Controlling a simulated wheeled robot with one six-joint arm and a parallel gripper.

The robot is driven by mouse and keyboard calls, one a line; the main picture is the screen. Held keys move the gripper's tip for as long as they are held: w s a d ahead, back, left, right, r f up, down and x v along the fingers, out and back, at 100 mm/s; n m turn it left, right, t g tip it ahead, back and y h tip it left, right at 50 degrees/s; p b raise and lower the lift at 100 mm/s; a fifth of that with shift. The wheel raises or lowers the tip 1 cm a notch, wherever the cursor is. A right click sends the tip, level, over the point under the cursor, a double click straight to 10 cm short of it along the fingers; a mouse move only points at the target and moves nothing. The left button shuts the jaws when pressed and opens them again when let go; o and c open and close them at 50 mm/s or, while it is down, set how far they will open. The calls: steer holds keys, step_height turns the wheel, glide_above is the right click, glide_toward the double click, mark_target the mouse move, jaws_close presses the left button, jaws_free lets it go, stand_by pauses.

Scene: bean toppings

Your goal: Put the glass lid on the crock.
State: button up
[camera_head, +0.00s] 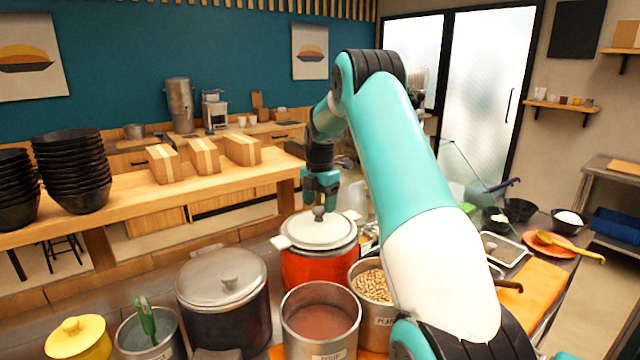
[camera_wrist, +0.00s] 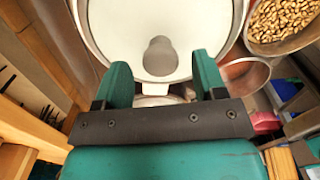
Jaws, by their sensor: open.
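A pale lid with a dark knob (camera_head: 318,231) lies on top of the red-orange crock (camera_head: 304,268) and looks level. In the wrist view the lid (camera_wrist: 112,30) fills the upper middle, its grey knob ahead of the fingers. My gripper (camera_head: 320,192) is open and points down at the knob from just above. Its two teal fingers (camera_wrist: 161,70) are apart with nothing held between them. I cannot tell whether the fingertips reach down to the knob's height. The crock's rim is mostly hidden under the lid.
A dark pot with a grey lid (camera_head: 222,276) stands left of the crock. An open pot of brown sauce (camera_head: 320,318) is in front, and a bean pot (camera_head: 374,285) is close on the right. A wooden counter (camera_head: 120,197) with black bowls (camera_head: 74,170) runs behind.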

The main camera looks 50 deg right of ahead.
mark_target(320, 208)
step_height(320, 208, up, 10)
steer(key=b, duration=0.1)
steer(key=s+a+r+m+t+y, duration=0.1)
steer(key=s+a+m, duration=0.2)
steer(key=a, duration=1.2)
steer(key=s+a+r+m, duration=0.1)
steer(key=s+a+m, duration=0.15)
steer(key=a, duration=1.25)
steer(key=s+a+f+m+y, duration=0.1)
steer(key=s+a+f+m, duration=0.1)
steer(key=s+a, duration=0.6)
steer(key=s+a+f+m+g+y+b, duration=0.1)
steer(key=s+a+m, duration=0.3)
steer(key=s+a, duration=0.4)
steer(key=shift+s+f+y, duration=0.6)
steer(key=shift+s+f, duration=0.15)
steer(key=shift+s, duration=2.25)
